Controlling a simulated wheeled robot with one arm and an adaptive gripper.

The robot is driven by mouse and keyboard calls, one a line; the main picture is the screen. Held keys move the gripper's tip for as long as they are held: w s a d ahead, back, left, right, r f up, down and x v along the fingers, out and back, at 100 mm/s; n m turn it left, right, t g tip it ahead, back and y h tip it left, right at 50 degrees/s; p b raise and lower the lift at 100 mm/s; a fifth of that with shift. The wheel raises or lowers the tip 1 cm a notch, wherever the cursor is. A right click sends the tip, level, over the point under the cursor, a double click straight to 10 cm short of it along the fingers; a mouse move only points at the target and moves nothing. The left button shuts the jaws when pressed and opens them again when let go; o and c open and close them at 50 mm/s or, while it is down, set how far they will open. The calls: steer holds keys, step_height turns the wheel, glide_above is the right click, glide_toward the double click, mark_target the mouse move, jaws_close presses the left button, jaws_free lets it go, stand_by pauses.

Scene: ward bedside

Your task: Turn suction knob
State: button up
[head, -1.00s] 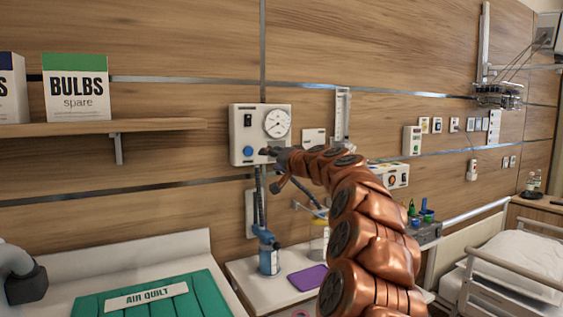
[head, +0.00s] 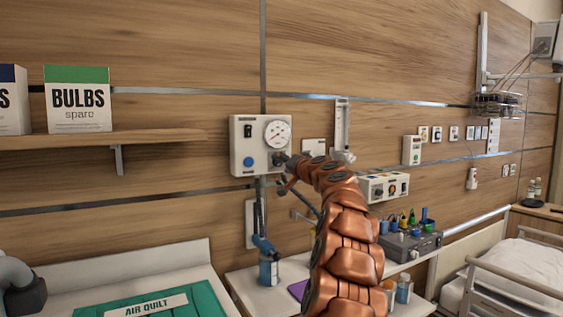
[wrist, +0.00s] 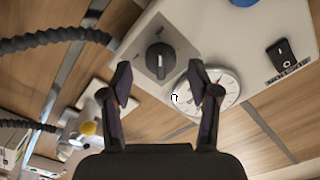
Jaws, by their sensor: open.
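The white suction unit (head: 240,165) is fixed to the wall, with a round gauge (head: 277,132), a black switch and a blue button (head: 249,161) on its front. The dark suction knob (wrist: 160,61) shows in the wrist view on a grey square plate, its raised grip bar lengthwise in the picture. My gripper (wrist: 161,78) is open and empty. Its two fingers stand apart, with the knob seen between and just beyond their tips; I see no contact. In the head view my gripper (head: 286,163) is at the unit's lower right corner, partly hiding the knob area.
Dark corrugated hoses (wrist: 55,38) run near the unit in the wrist view. A shelf (head: 100,138) with bulb boxes is at left. Another wall box (head: 385,187) with knobs is to the right.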

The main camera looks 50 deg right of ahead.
steer(key=shift+x, duration=0.8)
steer(key=shift+c, duration=0.3)
steer(key=c, duration=1.1)
